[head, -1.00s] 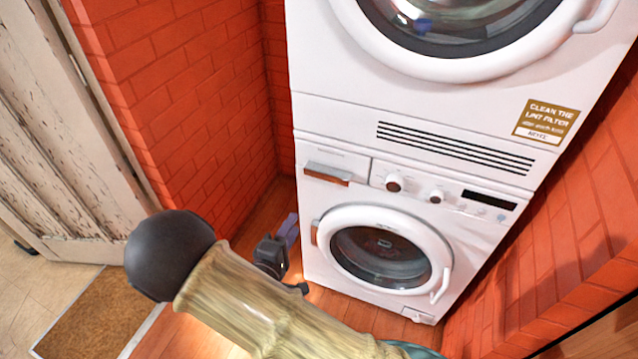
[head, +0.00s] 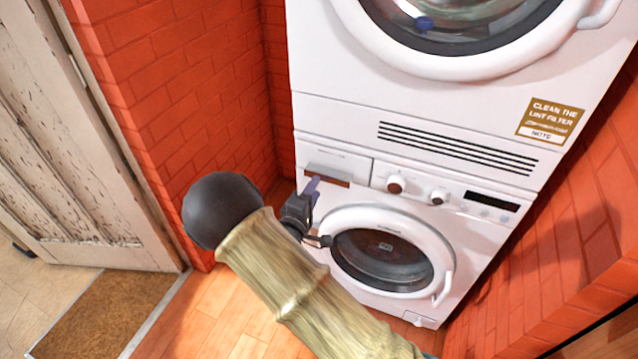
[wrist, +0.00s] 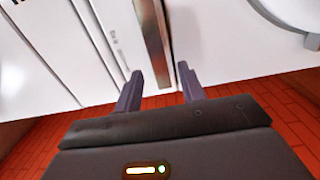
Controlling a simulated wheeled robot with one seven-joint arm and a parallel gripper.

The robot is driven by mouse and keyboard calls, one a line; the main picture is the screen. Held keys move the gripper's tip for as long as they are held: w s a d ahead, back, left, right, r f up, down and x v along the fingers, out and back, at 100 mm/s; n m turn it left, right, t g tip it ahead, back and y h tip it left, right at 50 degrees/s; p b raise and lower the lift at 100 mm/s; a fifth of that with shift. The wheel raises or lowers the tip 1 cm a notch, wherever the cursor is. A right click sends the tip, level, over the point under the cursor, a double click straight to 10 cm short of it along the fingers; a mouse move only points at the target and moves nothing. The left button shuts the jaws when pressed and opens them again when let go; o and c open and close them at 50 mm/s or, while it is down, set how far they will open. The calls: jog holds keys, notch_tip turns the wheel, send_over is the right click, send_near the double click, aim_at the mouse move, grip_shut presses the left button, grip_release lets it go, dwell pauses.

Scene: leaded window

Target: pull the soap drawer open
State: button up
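The soap drawer (head: 338,163) is at the upper left of the lower white machine, with a brownish recessed handle strip (head: 328,175) along its lower edge. It looks shut. In the wrist view the handle strip (wrist: 152,42) runs up from between the fingers. My gripper (head: 313,187) is just in front of the drawer in the head view. In the wrist view my gripper (wrist: 160,82) has its two fingers apart, one on each side of the strip's line, with nothing between them. Whether a fingertip touches the drawer front I cannot tell.
Below the drawer is the round washer door (head: 388,248); a dryer (head: 450,75) is stacked above. Knobs (head: 396,183) sit right of the drawer. A red brick wall (head: 200,90) stands close on the left. Wooden floor (head: 215,310) is clear in front.

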aim_at(338, 167)
jog(key=x, duration=0.4)
grip_shut()
jog(key=shift+s, duration=0.1)
